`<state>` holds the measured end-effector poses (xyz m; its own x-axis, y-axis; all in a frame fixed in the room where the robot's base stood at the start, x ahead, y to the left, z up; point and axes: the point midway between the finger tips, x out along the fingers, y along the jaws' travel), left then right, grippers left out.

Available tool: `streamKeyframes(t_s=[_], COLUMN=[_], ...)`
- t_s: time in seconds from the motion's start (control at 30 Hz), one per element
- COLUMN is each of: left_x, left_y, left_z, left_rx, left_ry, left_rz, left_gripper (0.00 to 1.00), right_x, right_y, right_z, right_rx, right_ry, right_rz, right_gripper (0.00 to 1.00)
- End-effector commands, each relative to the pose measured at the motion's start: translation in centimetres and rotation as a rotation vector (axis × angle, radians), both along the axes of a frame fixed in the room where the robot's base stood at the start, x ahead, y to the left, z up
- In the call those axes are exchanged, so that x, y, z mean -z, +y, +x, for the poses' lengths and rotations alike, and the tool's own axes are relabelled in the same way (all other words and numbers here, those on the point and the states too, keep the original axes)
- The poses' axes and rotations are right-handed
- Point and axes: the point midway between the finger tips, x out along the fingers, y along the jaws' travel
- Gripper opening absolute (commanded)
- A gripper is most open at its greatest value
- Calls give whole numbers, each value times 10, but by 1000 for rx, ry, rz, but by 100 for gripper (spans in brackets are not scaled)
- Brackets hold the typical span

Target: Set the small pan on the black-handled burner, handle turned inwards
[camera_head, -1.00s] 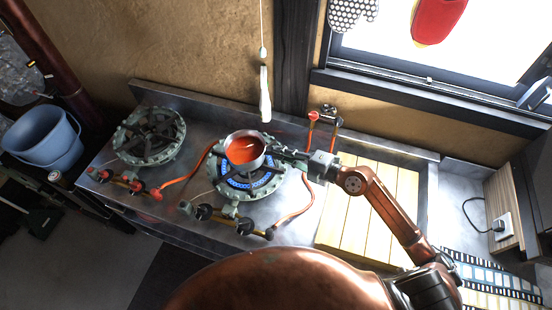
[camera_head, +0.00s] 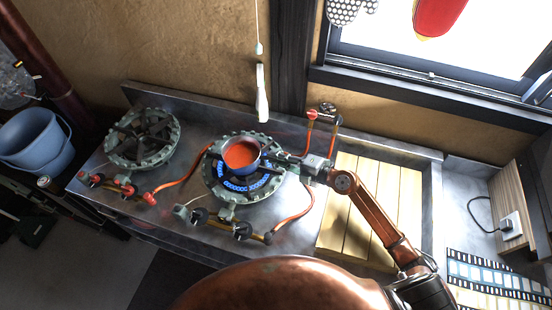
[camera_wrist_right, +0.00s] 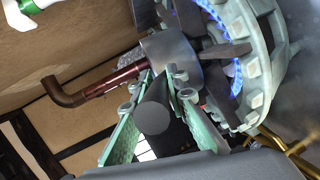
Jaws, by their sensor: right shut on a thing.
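The small pan (camera_head: 241,157), with orange-red contents, is upright over the back part of the lit burner (camera_head: 248,194). This burner has black knobs (camera_head: 243,231) and a ring of blue flame. My right gripper (camera_head: 283,158) comes from the right and is shut on the pan's handle, which points right. In the right wrist view, the green fingers (camera_wrist_right: 160,88) close around the dark handle (camera_wrist_right: 175,128), with the pan's side (camera_wrist_right: 170,48) beside the burner's grate (camera_wrist_right: 228,50). I cannot tell whether the pan's base touches the grate. My left gripper is out of view.
A second, unlit burner (camera_head: 142,138) with red knobs stands at the left. A slatted wooden board (camera_head: 350,240) lies on the right under my arm. A pale hanging pull (camera_head: 262,95) is behind the pan. A red-handled valve (camera_head: 312,115) stands at the back.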

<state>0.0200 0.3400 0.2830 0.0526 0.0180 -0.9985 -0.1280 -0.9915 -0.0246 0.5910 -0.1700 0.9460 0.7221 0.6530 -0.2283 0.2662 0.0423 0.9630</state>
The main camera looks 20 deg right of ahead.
Motion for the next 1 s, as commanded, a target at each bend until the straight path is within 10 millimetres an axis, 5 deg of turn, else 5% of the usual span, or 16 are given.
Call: streamKeyframes(t_s=[0.13, 0.17, 0.4, 0.77, 1.0], left_x=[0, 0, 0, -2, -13], left_y=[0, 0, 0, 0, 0], left_z=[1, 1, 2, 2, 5], left_rx=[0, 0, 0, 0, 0], left_ry=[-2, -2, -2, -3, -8], left_rz=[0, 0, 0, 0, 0], left_gripper=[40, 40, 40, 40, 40], right_x=[-1, 1, 1, -2, -11], right_y=[0, 0, 0, -3, -31], right_z=[1, 0, 0, -3, -33], right_rx=[1, 0, 0, 1, 3], right_ry=[-4, 0, 0, 1, 3], right_rz=[3, 0, 0, -1, -2], right_gripper=[0, 15, 31, 31, 31])
